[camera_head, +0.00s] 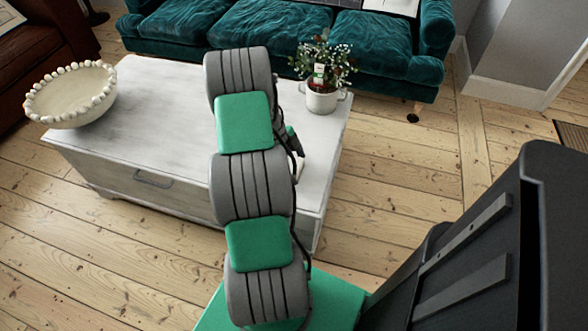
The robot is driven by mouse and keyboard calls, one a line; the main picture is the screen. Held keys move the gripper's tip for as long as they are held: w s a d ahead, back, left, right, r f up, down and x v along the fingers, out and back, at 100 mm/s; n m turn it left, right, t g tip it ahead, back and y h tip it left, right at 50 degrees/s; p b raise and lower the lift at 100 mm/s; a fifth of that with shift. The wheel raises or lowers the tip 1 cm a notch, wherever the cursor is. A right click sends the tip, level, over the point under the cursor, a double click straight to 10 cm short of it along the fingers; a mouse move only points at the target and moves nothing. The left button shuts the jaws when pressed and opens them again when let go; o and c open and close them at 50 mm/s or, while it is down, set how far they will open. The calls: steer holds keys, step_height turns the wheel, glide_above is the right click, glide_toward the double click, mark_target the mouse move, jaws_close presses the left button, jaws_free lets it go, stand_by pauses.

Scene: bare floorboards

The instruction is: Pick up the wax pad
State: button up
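I cannot make out the wax pad for certain. A small pale shape (302,168) shows on the white chest-like table (150,115), just right of my arm, but it is too small and too covered to name. The dark end of my arm, with my gripper (297,147), shows partly behind the grey and green arm links, low over the right part of the tabletop. Its fingers are too small and hidden to tell whether they are open, shut or holding something.
A cream bowl with a beaded rim (70,100) stands on the table's left end. A potted plant (322,95) stands at its back right. A teal sofa (385,50) is behind, and a brown leather seat (45,40) is at far left. Floorboards (400,170) are clear at right.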

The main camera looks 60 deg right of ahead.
mark_target(298, 165)
steer(key=c, duration=1.4)
steer(key=shift+r, duration=0.15)
step_height(298, 165, up, 3)
steer(key=shift+r+p, duration=0.2)
steer(key=shift+p, duration=0.2)
steer(key=w+d+r+p, duration=0.2)
steer(key=w+r, duration=0.7)
steer(key=w, duration=0.5)
steer(key=shift+r, duration=0.25)
